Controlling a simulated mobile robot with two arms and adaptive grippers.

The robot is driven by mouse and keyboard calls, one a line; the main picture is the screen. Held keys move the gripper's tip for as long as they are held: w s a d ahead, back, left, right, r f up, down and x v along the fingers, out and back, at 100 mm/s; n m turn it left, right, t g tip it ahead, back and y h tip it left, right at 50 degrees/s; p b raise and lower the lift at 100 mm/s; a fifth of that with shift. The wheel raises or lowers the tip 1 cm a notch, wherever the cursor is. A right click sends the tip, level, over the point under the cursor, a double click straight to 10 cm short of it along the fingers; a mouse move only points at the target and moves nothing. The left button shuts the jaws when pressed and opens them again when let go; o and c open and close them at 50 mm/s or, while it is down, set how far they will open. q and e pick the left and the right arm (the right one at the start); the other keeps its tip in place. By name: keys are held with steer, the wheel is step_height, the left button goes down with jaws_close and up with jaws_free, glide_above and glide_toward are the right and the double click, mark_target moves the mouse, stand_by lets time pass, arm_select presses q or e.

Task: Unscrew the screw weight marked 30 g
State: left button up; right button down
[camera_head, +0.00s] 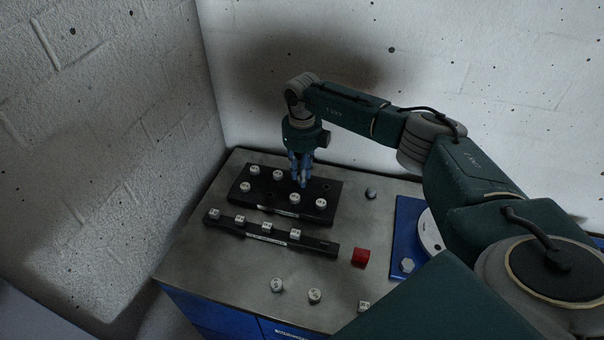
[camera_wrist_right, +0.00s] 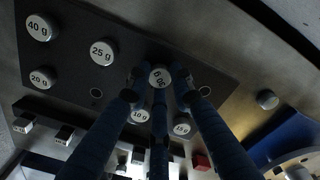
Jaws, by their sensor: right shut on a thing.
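My right gripper (camera_head: 301,182) points straight down over the black block (camera_head: 245,200) at the back of the bench. In the wrist view its three blue fingers (camera_wrist_right: 160,90) are closed around the screw weight marked 30 g (camera_wrist_right: 160,77), whose label reads upside down. In the head view the fingers hide this weight. I cannot tell whether it is still seated in the block. Around it stand weights marked 40 g (camera_wrist_right: 39,28), 25 g (camera_wrist_right: 103,51), 20 g (camera_wrist_right: 42,78) and 10 g (camera_wrist_right: 139,115). My left gripper is not in view.
A black rail (camera_head: 317,246) with several small pale weights lies in front of the block. A red cube (camera_head: 360,257), loose weights (camera_head: 315,296) and a grey knob (camera_head: 371,193) sit on the bench. A blue base (camera_head: 404,223) with a white disc (camera_head: 429,232) stands right.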

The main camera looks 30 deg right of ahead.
steer(key=shift+f+n+b, duration=0.15)
steer(key=shift+n+b, duration=0.2)
steer(key=shift+n, duration=0.15)
steer(key=n+b, duration=0.1)
steer(key=n, duration=0.2)
steer(key=shift+b, duration=0.4)
steer(key=n+b, duration=0.1)
steer(key=n, duration=0.2)
steer(key=shift+n, duration=0.4)
steer(key=n+b, duration=0.2)
steer(key=n, duration=0.6)
steer(key=shift+n+b, duration=0.35)
steer(key=shift+n, duration=0.05)
steer(key=shift+r+n, duration=0.25)
steer(key=shift+n, duration=0.65)
